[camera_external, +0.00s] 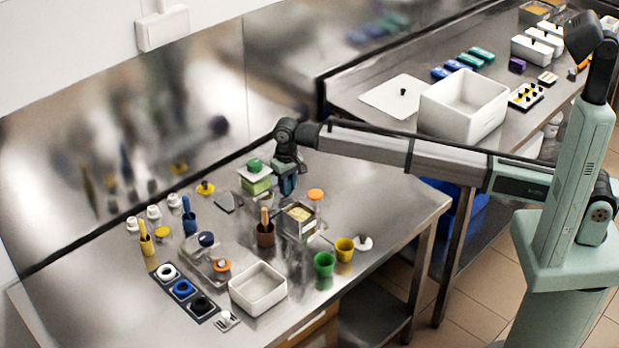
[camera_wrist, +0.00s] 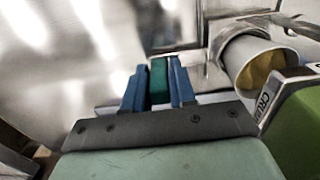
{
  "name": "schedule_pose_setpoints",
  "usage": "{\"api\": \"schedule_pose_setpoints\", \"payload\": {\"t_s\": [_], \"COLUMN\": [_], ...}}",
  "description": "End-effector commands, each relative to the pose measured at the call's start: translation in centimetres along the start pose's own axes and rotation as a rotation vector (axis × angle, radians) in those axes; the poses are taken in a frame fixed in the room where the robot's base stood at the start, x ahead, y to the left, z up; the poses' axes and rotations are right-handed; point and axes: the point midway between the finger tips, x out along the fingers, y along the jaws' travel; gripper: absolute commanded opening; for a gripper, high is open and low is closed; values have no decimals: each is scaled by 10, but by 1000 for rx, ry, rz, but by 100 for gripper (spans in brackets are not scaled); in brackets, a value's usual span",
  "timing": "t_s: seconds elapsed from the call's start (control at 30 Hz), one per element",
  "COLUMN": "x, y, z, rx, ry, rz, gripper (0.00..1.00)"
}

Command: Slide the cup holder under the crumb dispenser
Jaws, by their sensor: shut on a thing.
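My gripper (camera_external: 288,190) is low over the steel table, right beside the green crumb dispenser (camera_external: 257,184) with its green knob. In the wrist view my blue fingers (camera_wrist: 158,86) are shut on a dark green upright grip (camera_wrist: 158,79), which appears to belong to the steel cup holder (camera_wrist: 213,45). A grey cup (camera_wrist: 235,50) with a yellowish inside is at the holder, close to the dispenser. The dispenser's green side and part of its lettering (camera_wrist: 290,112) show at the lower right. In the external view my gripper hides most of the holder; whether the cup is under the outlet I cannot tell.
A steel container (camera_external: 301,229) with pale contents, a brown cup (camera_external: 265,236) and an orange-topped item (camera_external: 315,195) stand in front. A white bin (camera_external: 258,291) and green and yellow cups are nearer the front edge.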

Motion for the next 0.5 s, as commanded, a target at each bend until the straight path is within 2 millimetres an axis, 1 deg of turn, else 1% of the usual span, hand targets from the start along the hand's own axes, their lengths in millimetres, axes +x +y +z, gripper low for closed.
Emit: {"api": "schedule_pose_setpoints", "payload": {"t_s": [0.03, 0.1, 0.37, 0.4, 0.5], "x": [0, 0, 0, -1, -1], "y": [-2, -2, 0, 0, -1], "z": [-14, -19, -20, -21, -21], "rx": [1, 0, 0, 0, 0], "ry": [0, 0, 5, 6, 6], "rz": [0, 0, -2, -2, -2], "gripper": [0, 0, 0, 26, 36]}}
